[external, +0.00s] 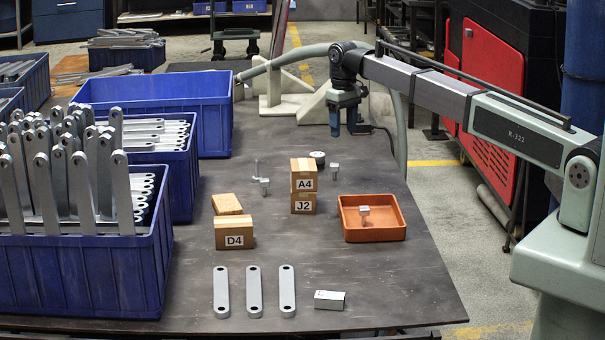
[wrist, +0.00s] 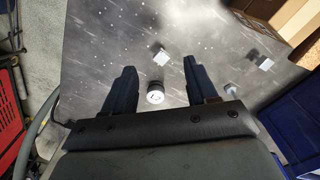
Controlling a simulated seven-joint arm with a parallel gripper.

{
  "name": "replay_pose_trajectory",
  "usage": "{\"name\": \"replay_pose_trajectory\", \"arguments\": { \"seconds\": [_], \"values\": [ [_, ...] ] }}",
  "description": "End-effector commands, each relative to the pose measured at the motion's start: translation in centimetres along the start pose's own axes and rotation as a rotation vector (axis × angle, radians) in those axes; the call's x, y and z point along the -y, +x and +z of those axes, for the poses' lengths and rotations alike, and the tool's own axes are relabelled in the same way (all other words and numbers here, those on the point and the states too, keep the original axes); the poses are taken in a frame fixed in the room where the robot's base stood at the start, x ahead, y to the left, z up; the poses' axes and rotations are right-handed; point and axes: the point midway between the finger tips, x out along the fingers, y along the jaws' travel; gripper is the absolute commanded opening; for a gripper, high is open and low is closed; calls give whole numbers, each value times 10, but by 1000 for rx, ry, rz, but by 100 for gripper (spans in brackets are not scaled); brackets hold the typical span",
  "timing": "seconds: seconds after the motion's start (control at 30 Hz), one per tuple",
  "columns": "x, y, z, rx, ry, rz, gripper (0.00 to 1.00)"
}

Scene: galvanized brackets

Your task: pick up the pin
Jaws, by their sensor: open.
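Several small pale metal pieces with block-like heads stand on the dark table. In the external view, one pin (external: 335,170) stands right of the stacked boxes, and a similar piece (external: 264,183) stands left of them. Another such piece (external: 364,212) is inside the orange tray. My gripper (external: 344,130) hangs above the far part of the table, fingers down and apart, nothing between them. In the wrist view, a white round-topped piece (wrist: 155,97) shows between my fingers, below them. I cannot tell which external piece each matches.
Stacked boxes (external: 303,187) stand mid-table, with a D4 box (external: 234,232) to their left. An orange tray (external: 374,236) is at right. A dark round piece (external: 317,158) sits behind the boxes. Flat brackets (external: 254,292) lie in front.

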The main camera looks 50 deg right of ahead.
Motion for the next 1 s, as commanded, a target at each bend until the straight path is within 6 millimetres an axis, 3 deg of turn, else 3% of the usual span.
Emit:
{"name": "replay_pose_trajectory", "arguments": {
  "seconds": [0.1,0.4,1.0],
  "values": [
    [-1,-1,-15,-2,-216,0,57],
    [-2,-3,-33,-6,-782,2,57],
    [-2,-4,-38,-9,-1897,13,57]
  ]
}}
